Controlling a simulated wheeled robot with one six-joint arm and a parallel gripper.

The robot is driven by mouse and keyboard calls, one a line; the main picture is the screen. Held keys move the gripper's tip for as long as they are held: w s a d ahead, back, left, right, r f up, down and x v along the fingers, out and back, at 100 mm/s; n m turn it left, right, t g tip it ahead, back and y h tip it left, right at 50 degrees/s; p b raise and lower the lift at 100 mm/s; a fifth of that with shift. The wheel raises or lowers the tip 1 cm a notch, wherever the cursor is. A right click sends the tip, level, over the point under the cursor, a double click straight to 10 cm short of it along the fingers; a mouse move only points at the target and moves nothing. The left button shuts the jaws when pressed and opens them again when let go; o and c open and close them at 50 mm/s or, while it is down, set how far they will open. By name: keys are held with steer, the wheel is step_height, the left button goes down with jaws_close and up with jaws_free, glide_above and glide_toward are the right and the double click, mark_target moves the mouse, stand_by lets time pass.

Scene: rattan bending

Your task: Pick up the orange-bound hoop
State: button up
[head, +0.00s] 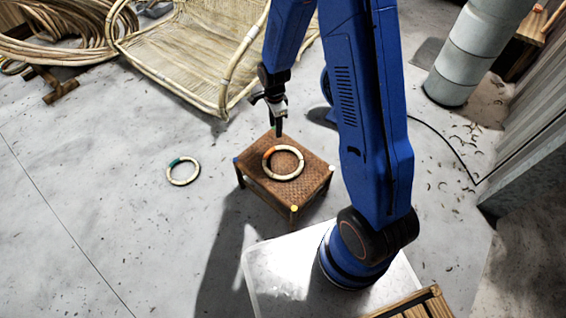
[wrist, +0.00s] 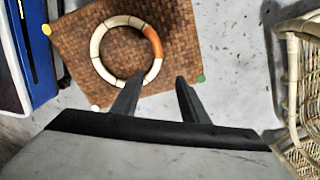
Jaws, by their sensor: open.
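The orange-bound hoop (head: 267,160) lies flat on a brown woven stool (head: 300,192). It is cream-coloured with one orange-wrapped stretch. In the wrist view the hoop (wrist: 98,58) lies beyond my fingertips, left of centre, with its orange stretch at the upper right. My gripper (head: 277,128) is over the stool's far edge, pointing down, apart from the hoop. In the wrist view my gripper's two fingers (wrist: 157,80) stand apart with nothing between them. The stool top (wrist: 180,65) shows there too.
A second hoop (head: 183,172) with a green binding lies on the floor left of the stool. A rattan chair (head: 190,60) stands behind, and coiled rattan (head: 60,35) lies at the back left. A grey duct (head: 470,50) stands at the right. The left floor is mostly clear.

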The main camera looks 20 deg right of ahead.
glide_above(277, 147)
steer(key=f, duration=0.6)
steer(key=shift+w+f, duration=0.3)
steer(key=shift+f, duration=0.05)
steer(key=shift+s+f, duration=0.2)
steer(key=shift+f, duration=1.1)
steer(key=shift+s+f, duration=0.15)
steer(key=shift+f, duration=1.15)
jaws_close()
